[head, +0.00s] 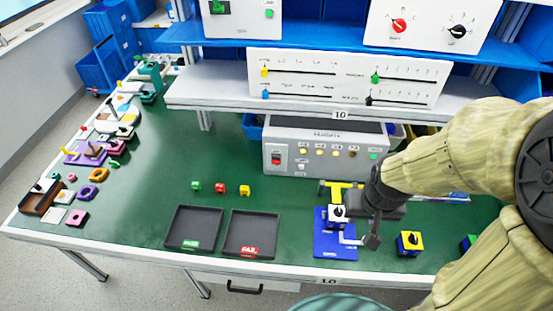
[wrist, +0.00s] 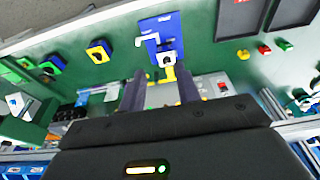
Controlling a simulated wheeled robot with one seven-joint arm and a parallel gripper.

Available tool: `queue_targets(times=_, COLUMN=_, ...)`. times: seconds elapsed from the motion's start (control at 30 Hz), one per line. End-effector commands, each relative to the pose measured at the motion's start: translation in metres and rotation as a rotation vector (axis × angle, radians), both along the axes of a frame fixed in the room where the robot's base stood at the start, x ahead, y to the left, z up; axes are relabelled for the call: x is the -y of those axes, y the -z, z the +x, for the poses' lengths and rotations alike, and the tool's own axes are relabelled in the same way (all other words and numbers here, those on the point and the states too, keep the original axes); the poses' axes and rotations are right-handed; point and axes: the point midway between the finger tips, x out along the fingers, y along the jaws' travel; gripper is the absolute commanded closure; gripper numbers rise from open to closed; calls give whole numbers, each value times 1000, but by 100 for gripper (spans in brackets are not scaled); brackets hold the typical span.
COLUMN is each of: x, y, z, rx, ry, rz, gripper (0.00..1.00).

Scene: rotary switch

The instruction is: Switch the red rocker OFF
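The red rocker (head: 276,157) sits at the left end of the front of a grey panel box (head: 320,136) at the back of the green table in the head view. It is too small to tell which way it is tipped. In the wrist view the box (wrist: 160,97) shows partly between and behind my fingers, and a red patch that looks like the rocker (wrist: 222,87) lies right of them. My gripper (wrist: 160,75) is open, its two dark fingers apart with nothing held. In the head view it is above the table, right of and in front of the box, apart from the rocker.
A blue board (head: 334,246) with a knob box and white L-shaped handle lies close to my gripper, with a yellow T-handle behind. A yellow-blue knob box (head: 409,243) is at right. Two black trays (head: 193,229) lie left. A shelf (head: 300,101) overhangs the box.

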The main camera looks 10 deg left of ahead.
Motion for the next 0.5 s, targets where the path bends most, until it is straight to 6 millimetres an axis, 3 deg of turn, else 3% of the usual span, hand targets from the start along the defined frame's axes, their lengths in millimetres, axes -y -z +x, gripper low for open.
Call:
queue_targets(times=0.37, x=0, y=0, z=0, rx=0, ry=0, rz=0, gripper=67)
queue_targets(times=0.4, x=0, y=0, z=0, rx=0, ry=0, rz=0, gripper=69)
queue_targets(times=0.5, x=0, y=0, z=0, rx=0, ry=0, rz=0, gripper=89)
